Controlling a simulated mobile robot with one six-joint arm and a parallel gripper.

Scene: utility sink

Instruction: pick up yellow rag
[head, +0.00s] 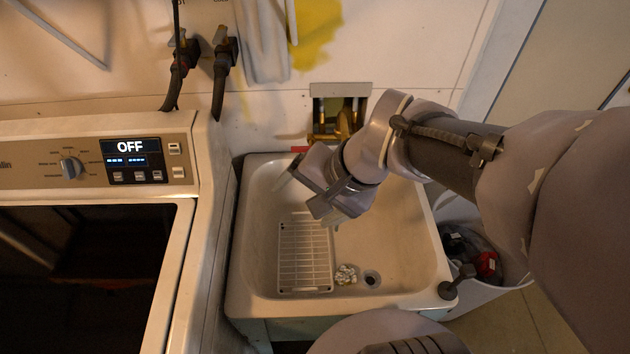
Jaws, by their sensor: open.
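A yellow patch (316,32) shows on the wall at the top middle of the head view; I cannot tell whether it is cloth or a stain. A small crumpled pale thing (346,274) lies on the sink floor beside the drain; its material is unclear. No other thing looks clearly like a yellow rag. My gripper (310,205) is open, with nothing seen between its fingers. It hangs over the back part of the sink (240,262), above and behind the crumpled thing and well below the yellow patch. My arm hides part of the sink's back right.
A white rack (305,255) lies in the sink, left of the drain (371,279). A washing machine (100,160) stands close on the left. A grey cloth-like strip (263,40) hangs on the wall. A bin (487,285) with dark and red contents stands right.

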